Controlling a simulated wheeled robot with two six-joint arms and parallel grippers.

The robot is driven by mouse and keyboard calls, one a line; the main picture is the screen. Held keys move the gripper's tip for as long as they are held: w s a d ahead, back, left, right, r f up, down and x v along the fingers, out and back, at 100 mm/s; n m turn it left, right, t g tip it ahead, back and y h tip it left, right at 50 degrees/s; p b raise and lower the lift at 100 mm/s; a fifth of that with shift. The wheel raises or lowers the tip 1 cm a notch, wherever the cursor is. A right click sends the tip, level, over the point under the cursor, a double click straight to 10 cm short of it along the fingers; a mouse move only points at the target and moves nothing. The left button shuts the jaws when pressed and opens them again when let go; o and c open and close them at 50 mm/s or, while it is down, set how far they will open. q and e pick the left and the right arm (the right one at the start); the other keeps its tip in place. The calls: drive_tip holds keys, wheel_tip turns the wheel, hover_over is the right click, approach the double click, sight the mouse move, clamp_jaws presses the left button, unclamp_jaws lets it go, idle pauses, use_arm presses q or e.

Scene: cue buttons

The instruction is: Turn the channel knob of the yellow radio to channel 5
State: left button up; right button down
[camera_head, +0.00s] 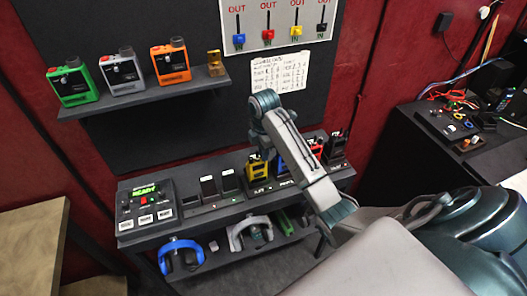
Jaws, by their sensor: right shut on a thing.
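The yellow radio (258,168) stands upright in a slot of the charging bench, near the middle of the view. My right arm comes in from the right, bends over the bench and points down at the radio. My right gripper (256,152) is at the radio's top and is shut on the channel knob there. The fingers and the wrist hide the knob, so its channel setting cannot be read. My left gripper is not in view.
The bench (205,217) holds a panel with a green READY display (145,190) and other radios. My forearm covers part of it. Green, grey and orange radios stand on the wall shelf (150,98). Headsets, one blue (180,248), lie below. A cluttered table is at right.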

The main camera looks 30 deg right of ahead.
drive_tip(key=m, duration=0.4)
drive_tip(key=shift+f, duration=0.1)
drive_tip(key=shift+m, duration=1.3)
drive_tip(key=shift+s, duration=0.1)
drive_tip(key=c, duration=1.5)
unclamp_jaws()
drive_tip(key=shift+f, duration=0.1)
drive_tip(key=shift+o, duration=0.5)
drive_tip(key=shift+d, duration=0.1)
drive_tip(key=shift+w, duration=0.2)
